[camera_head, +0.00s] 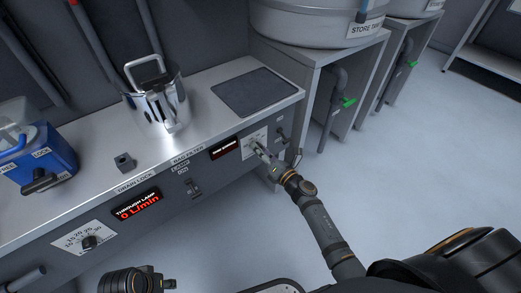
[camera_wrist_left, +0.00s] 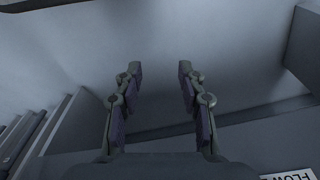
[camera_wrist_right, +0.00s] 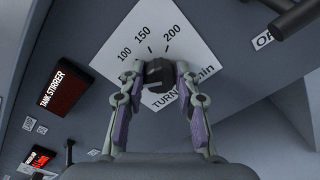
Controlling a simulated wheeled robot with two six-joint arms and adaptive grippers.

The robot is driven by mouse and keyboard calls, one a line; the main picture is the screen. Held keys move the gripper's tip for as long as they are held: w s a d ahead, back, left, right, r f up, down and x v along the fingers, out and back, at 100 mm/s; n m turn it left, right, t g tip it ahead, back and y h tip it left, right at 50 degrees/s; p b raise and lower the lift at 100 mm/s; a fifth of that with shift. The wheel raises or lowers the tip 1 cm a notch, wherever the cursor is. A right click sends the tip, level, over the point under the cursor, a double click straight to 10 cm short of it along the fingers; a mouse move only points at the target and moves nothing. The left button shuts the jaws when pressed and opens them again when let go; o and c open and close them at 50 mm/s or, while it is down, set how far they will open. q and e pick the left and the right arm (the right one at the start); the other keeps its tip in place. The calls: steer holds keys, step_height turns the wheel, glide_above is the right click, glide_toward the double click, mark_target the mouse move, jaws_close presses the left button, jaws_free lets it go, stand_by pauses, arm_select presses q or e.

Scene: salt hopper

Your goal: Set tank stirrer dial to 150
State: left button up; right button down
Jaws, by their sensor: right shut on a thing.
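The tank stirrer dial has a black knob (camera_wrist_right: 159,73) on a white plate (camera_wrist_right: 185,40). The plate carries the marks 100, 150 and 200 in the right wrist view. My right gripper (camera_wrist_right: 157,82) is shut on the knob, its fingers on either side. The knob's pointer is hard to make out, so I cannot tell its exact setting. In the head view my right gripper (camera_head: 262,153) covers part of the dial plate (camera_head: 252,142). The TANK STIRRER display (camera_wrist_right: 60,90) is beside the dial; no number is readable on it. My left gripper (camera_wrist_left: 155,95) is open and empty.
A steel jug (camera_head: 158,105), a dark mat (camera_head: 254,92) and a blue container (camera_head: 40,160) stand on the counter. Another dial (camera_head: 90,242) and a display reading 0 L/min (camera_head: 137,206) are on the front panel. A bar handle (camera_wrist_right: 295,18) is near my right gripper.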

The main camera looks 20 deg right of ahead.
arm_select(q)
steer(key=shift+s+r, duration=0.1)
steer(key=s+a+f+p, duration=0.1)
steer(key=s+f+p, duration=0.1)
steer(key=f, duration=0.4)
steer(key=s+a+f+p, duration=0.2)
steer(key=s+f+p, duration=0.1)
steer(key=f, duration=0.4)
steer(key=s+a+f+y+p, duration=0.1)
steer(key=s+a+f+p, duration=0.1)
steer(key=f+p, duration=0.2)
steer(key=shift+s+a+f, duration=0.15)
steer(key=shift+a+f, duration=0.1)
steer(key=shift+f, duration=1.15)
arm_select(e)
steer(key=shift+f+m, duration=0.2)
steer(key=shift+m, duration=7.7)
steer(key=c, duration=1)
jaws_free()
steer(key=shift+o, duration=0.2)
